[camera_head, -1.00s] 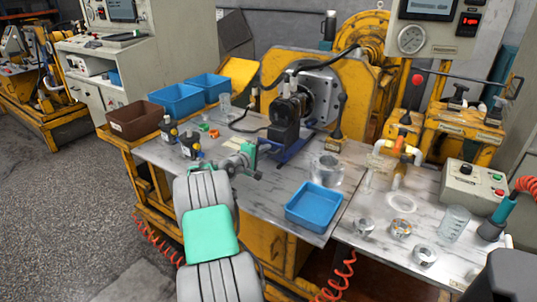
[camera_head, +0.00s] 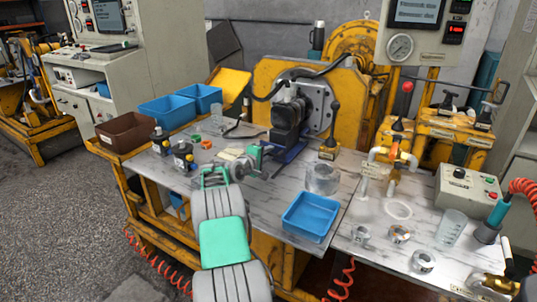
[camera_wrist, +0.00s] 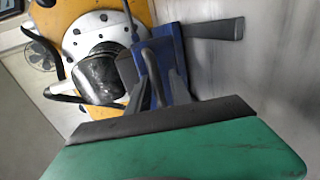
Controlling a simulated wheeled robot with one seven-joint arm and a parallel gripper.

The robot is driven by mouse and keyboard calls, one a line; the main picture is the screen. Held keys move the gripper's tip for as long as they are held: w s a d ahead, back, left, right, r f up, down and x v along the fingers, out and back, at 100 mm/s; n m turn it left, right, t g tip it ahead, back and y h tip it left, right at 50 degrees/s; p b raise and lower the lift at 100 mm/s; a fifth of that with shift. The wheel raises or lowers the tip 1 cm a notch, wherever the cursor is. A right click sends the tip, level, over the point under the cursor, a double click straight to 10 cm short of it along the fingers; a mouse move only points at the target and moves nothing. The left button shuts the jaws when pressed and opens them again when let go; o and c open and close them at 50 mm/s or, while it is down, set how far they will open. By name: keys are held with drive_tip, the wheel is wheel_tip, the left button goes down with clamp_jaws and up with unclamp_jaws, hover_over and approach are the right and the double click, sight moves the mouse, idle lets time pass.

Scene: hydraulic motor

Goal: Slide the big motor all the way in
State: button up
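The big motor (camera_head: 287,118) is a dark, blocky unit on a blue support (camera_head: 287,152). It stands in front of the round grey flange plate (camera_head: 315,103) on the yellow frame. I cannot tell how deep it sits in the plate. In the wrist view a dark rounded body (camera_wrist: 97,76), seemingly the motor, lies against the flange plate (camera_wrist: 95,38), beside the blue support (camera_wrist: 180,65). My gripper (camera_head: 262,153) is left of the motor and nearer the camera, apparently apart from it. In the wrist view my gripper's fingers (camera_wrist: 155,72) are close together before the blue support; their gap is unclear.
Two small black motors (camera_head: 182,156) stand left of my gripper, near blue bins (camera_head: 167,112) and a brown bin (camera_head: 125,133). A clear cylinder (camera_head: 322,179) and a blue tray (camera_head: 311,216) stand on the right. A dark hose (camera_head: 262,97) loops behind the motor.

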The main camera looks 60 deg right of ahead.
drive_tip(key=shift+r, duration=0.45)
drive_tip(key=shift+w+a+r, duration=0.1)
drive_tip(key=shift+a, duration=0.25)
drive_tip(key=v, duration=0.4)
drive_tip(key=p+v, duration=0.1)
drive_tip(key=v, duration=0.1)
drive_tip(key=shift+a+f, duration=0.2)
drive_tip(key=shift+f, duration=0.05)
drive_tip(key=shift+a, duration=0.35)
